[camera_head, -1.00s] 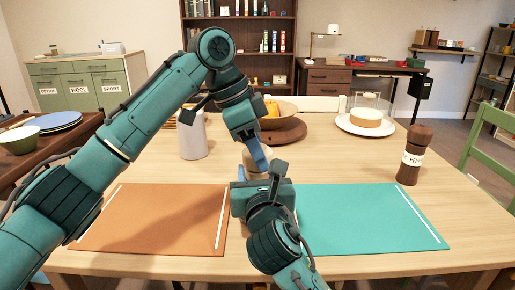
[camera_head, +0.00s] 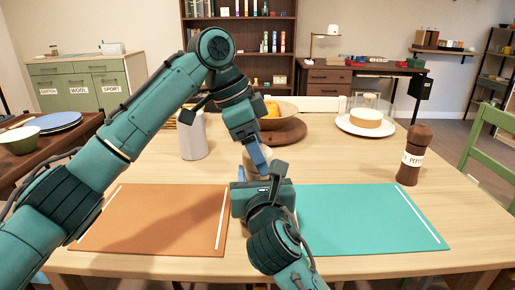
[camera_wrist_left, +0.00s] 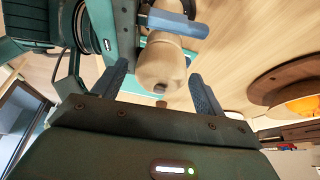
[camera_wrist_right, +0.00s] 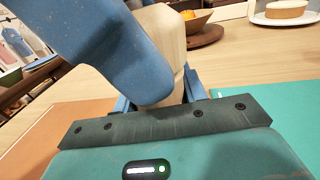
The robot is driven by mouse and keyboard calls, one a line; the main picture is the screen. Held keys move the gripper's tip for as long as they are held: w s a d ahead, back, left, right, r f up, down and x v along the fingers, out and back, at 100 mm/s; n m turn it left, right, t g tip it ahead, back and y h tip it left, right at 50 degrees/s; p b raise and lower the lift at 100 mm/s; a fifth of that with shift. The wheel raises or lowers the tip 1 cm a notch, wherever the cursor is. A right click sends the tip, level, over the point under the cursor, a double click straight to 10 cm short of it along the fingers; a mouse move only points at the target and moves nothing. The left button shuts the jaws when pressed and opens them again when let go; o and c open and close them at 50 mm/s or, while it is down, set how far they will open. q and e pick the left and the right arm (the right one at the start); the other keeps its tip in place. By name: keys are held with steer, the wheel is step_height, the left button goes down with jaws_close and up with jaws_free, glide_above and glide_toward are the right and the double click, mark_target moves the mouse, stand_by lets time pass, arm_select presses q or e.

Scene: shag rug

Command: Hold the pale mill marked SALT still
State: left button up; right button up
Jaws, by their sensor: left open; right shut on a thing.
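The pale wooden mill (camera_wrist_right: 165,38) stands above the table between the fingers of my right gripper (camera_wrist_right: 160,92), which is shut on it. In the left wrist view the mill's rounded end (camera_wrist_left: 162,68) shows between the two spread fingers of my left gripper (camera_wrist_left: 158,76), which is open. In the head view my left gripper (camera_head: 258,158) hangs just above the right one (camera_head: 262,190), and the mill is mostly hidden behind them. A blue finger of my left gripper covers much of the right wrist view. No SALT marking is visible.
A dark brown pepper mill (camera_head: 414,157) stands at the right. An orange mat (camera_head: 150,225) and a teal mat (camera_head: 370,220) lie in front. Behind are a white canister (camera_head: 192,138), a bowl on a wooden board (camera_head: 290,133), and a cake on a white plate (camera_head: 347,127).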

arm_select(q)
steer(key=v, duration=1.2)
steer(key=shift+d, duration=0.1)
stand_by(0.5)
